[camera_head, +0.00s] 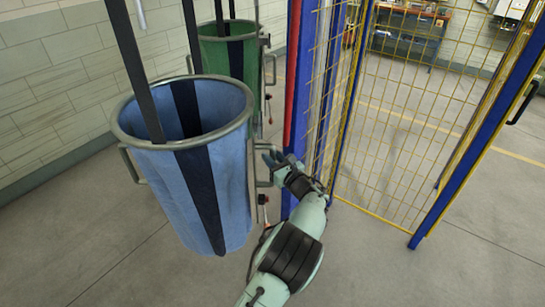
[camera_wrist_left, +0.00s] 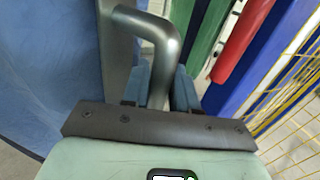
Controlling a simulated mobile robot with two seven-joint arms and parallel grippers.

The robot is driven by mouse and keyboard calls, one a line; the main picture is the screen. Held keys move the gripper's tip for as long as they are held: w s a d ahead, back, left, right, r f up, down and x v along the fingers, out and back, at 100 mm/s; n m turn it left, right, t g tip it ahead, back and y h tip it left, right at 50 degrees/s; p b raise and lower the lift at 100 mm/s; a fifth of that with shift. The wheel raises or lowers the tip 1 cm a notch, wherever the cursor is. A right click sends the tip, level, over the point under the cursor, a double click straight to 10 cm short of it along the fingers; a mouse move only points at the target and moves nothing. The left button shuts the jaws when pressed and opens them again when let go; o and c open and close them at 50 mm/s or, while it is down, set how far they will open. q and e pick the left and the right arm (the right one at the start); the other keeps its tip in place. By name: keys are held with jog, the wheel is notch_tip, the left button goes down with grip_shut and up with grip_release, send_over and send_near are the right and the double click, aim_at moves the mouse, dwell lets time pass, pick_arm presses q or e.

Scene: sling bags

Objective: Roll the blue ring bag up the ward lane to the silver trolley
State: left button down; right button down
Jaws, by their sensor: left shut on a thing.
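The blue ring bag (camera_head: 222,165) hangs upright on black straps at left centre, with a grey metal ring round its open top. A grey bar handle stands out on each side of the ring. My left gripper (camera_head: 272,165) is at the bag's right side, shut on the right-hand handle. In the left wrist view its two blue-grey fingers (camera_wrist_left: 160,85) sit either side of the bent grey handle (camera_wrist_left: 150,35), and the blue cloth (camera_wrist_left: 45,75) is at left. My right gripper is not in view. I cannot make out a silver trolley.
A green ring bag (camera_head: 215,52) hangs close behind the blue one. A yellow mesh fence (camera_head: 400,110) with blue posts and a red upright (camera_head: 292,75) stands just right of my gripper. A block wall (camera_head: 50,95) runs along the left. Grey floor (camera_head: 130,265) is clear in front.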

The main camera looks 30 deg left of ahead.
pick_arm(q)
jog(key=shift+w+r, duration=0.2)
jog(key=shift+r, duration=0.05)
jog(key=c, duration=1.2)
grip_release()
jog(key=shift+c, duration=0.2)
jog(key=shift+o, duration=1.1)
jog(key=shift+w+a+f, duration=0.1)
jog(key=shift+w, duration=0.05)
jog(key=shift+w+f, duration=0.15)
jog(key=shift+w, duration=0.05)
jog(key=shift+s+d, duration=0.25)
jog(key=b+v, duration=0.2)
jog(key=v, duration=1)
jog(key=shift+s+d, duration=0.2)
jog(key=shift+d, duration=0.05)
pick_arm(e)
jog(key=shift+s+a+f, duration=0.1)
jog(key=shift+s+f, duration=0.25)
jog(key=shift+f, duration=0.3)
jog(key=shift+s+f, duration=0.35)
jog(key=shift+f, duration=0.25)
